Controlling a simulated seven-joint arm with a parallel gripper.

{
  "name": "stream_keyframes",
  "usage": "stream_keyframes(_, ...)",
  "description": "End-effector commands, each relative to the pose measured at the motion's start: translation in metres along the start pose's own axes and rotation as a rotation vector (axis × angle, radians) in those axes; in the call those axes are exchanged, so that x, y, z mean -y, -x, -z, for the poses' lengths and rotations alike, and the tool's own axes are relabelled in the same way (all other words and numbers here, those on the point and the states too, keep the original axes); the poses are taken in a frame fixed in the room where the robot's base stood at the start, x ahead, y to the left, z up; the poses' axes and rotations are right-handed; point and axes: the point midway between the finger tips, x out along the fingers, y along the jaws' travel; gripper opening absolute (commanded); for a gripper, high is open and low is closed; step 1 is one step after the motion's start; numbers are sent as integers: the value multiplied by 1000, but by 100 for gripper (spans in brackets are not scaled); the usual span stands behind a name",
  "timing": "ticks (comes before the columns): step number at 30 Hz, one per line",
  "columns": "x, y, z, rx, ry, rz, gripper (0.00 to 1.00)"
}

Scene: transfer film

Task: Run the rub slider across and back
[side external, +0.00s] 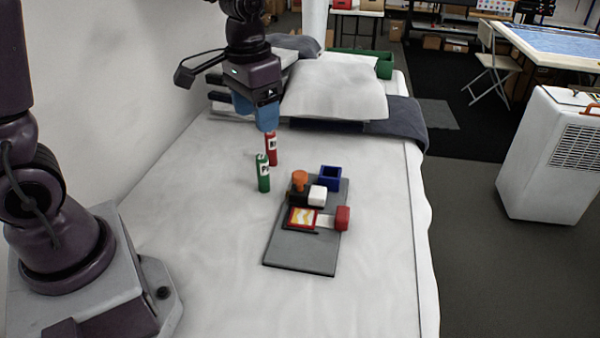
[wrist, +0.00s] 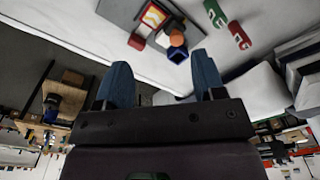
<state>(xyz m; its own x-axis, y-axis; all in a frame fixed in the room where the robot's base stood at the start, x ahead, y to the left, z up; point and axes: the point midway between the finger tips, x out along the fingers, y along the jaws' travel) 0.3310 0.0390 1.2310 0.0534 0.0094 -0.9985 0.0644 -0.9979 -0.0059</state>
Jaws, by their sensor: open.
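A grey board (side external: 300,258) lies on the white sheet, carrying several small parts. An orange round knob (side external: 299,178) stands on a dark block beside a white block (side external: 317,195). A framed red, white and yellow picture panel (side external: 302,217) lies in front of them, with a red block (side external: 342,217) at its right end. I cannot tell for sure which part is the rub slider. My gripper (side external: 266,120), with blue fingers, is open and empty above the sheet, behind and left of the board. In the wrist view the fingers (wrist: 162,68) are spread, and the orange knob (wrist: 177,38) shows beyond them.
A blue open box (side external: 331,178) sits at the board's back right. Pillows (side external: 335,88) lie behind. The front sheet is clear.

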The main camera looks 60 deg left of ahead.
Motion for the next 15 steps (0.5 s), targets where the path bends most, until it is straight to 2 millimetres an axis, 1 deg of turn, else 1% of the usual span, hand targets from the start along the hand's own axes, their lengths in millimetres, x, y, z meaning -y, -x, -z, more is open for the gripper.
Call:
stream_keyframes(1, 5, -18, 16, 37, 1, -2, 63)
stream_keyframes(3, 10, -38, 35, 69, -4, -5, 63)
stream_keyframes(6, 17, -64, 59, 98, -13, -10, 63)
stream_keyframes(9, 22, -82, 80, 106, -28, -13, 63)
stream_keyframes(11, 24, -86, 92, 95, -41, -13, 63)
stream_keyframes(13, 24, -80, 104, 67, -56, -10, 63)
stream_keyframes(15, 25, -76, 109, 50, -68, -7, 63)
